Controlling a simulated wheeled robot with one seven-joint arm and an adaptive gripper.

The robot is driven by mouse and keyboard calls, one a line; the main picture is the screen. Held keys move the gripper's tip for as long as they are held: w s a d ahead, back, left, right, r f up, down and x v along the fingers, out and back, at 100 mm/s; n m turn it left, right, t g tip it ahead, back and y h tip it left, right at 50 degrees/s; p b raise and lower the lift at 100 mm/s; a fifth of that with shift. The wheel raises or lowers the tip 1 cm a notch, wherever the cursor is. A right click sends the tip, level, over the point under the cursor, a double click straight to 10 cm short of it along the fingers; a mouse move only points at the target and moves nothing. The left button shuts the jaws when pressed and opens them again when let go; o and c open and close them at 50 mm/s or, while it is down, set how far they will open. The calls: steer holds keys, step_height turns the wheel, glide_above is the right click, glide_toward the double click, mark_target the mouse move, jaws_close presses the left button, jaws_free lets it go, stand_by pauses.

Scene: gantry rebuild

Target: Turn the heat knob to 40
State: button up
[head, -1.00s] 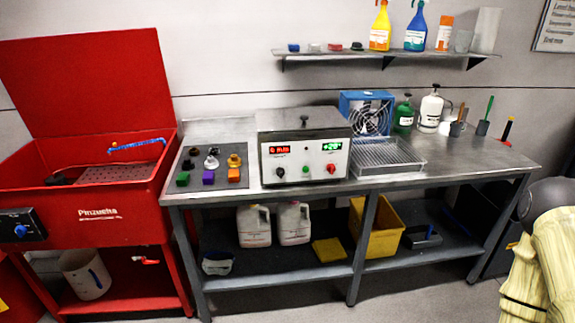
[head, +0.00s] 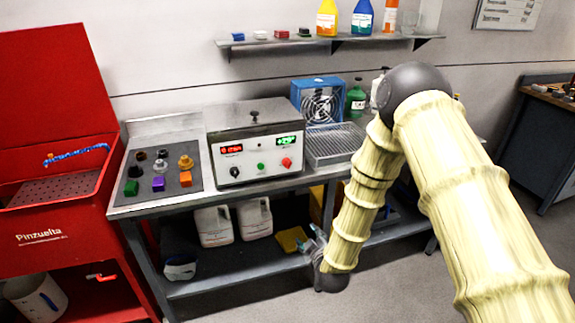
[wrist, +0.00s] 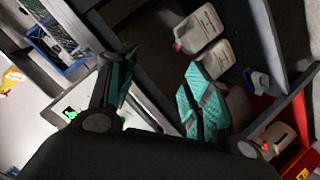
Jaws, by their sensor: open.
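The heater unit (head: 255,143) is a metal-topped box with a white front panel, standing on the steel bench. Its panel has a red display at left, a green display at right, a black knob (head: 234,171), a green button (head: 261,167) and a red knob (head: 286,162). Which knob sets the heat and its exact pointer angle are too small to read. My gripper (head: 316,244) hangs in front of the bench's lower shelf, below and right of the panel, touching nothing. In the wrist view its teal-padded fingers (wrist: 160,95) are apart and empty; part of the white panel shows at left.
A dark mat with several small coloured parts (head: 158,184) lies left of the heater. A wire rack (head: 335,146) and blue fan box (head: 319,97) stand to its right. White jugs (head: 213,226) stand on the lower shelf. A red wash cabinet (head: 60,205) is at left.

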mark_target(288, 166)
steer(key=w+a+r+n+t+y, duration=0.1)
steer(key=w+a+r+n+t, duration=0.15)
steer(key=w+r, duration=0.35)
steer(key=w+a+r+n+t, duration=0.1)
steer(key=w+a+r+t, duration=0.2)
steer(key=r, duration=0.6)
steer(key=shift+g, duration=0.65)
steer(key=p+x, duration=0.1)
steer(key=x, duration=0.2)
steer(key=p+x, duration=0.1)
steer(key=x, duration=0.3)
steer(key=p+x, duration=0.2)
steer(key=x, duration=0.2)
steer(key=shift+w+d, duration=0.25)
steer(key=shift+w, duration=0.05)
steer(key=shift+f+m, duration=0.1)
steer(key=shift+m, duration=0.15)
steer(key=c, duration=1)
